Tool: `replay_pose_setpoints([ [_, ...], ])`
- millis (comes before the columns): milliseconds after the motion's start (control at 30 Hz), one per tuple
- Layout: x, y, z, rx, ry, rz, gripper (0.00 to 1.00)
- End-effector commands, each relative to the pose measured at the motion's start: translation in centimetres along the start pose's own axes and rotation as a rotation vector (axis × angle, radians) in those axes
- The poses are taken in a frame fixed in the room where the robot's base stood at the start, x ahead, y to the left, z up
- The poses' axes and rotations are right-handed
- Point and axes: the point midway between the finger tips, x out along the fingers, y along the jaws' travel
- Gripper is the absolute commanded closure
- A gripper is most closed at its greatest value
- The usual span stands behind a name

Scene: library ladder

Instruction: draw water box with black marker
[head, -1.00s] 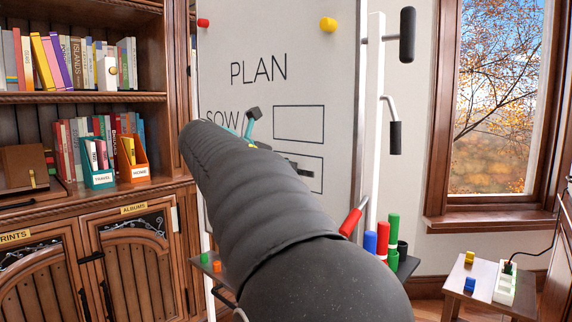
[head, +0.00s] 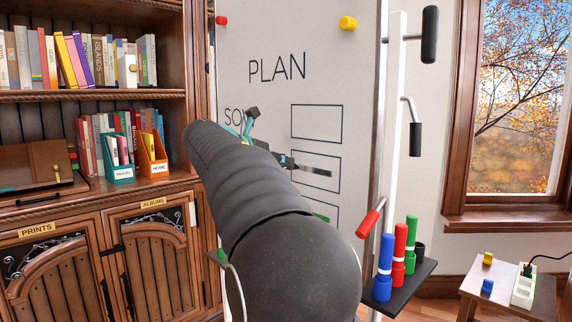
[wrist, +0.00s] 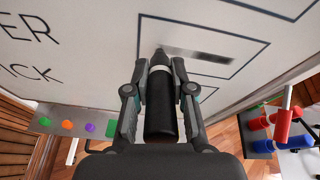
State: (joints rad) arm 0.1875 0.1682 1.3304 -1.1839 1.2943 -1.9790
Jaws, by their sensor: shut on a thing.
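My gripper (wrist: 160,95) is shut on a black marker (wrist: 161,110) with a white band, its tip pointing at the whiteboard (wrist: 80,60). In the wrist view the tip is at the left part of the middle box (wrist: 203,35), beside the row ending in "ER". A grey-black stroke (wrist: 200,54) runs right from the tip inside this box. In the head view the stroke (head: 315,171) shows in the middle box (head: 325,158), with the marker's front (head: 287,161) at its left. My arm hides most of the gripper and some board writing there.
The upper box (head: 317,106) looks empty. A green patch (head: 321,217) shows at the lower box, partly hidden. A tray (head: 400,289) at right holds blue (head: 385,265), red (head: 400,250) and green (head: 411,240) markers. A red-handled lever (head: 368,223) juts out above it.

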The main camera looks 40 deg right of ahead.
Motion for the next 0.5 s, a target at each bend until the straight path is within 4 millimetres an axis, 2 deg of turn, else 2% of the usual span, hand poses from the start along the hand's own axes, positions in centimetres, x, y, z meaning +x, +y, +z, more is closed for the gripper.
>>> replay_pose_setpoints([
  [133, 0.06, 0.85, 0.17, -0.001, 0.000, 0.000, 0.97],
  [500, -0.01, 0.95, 0.24, 0.000, -0.001, 0.000, 0.97],
])
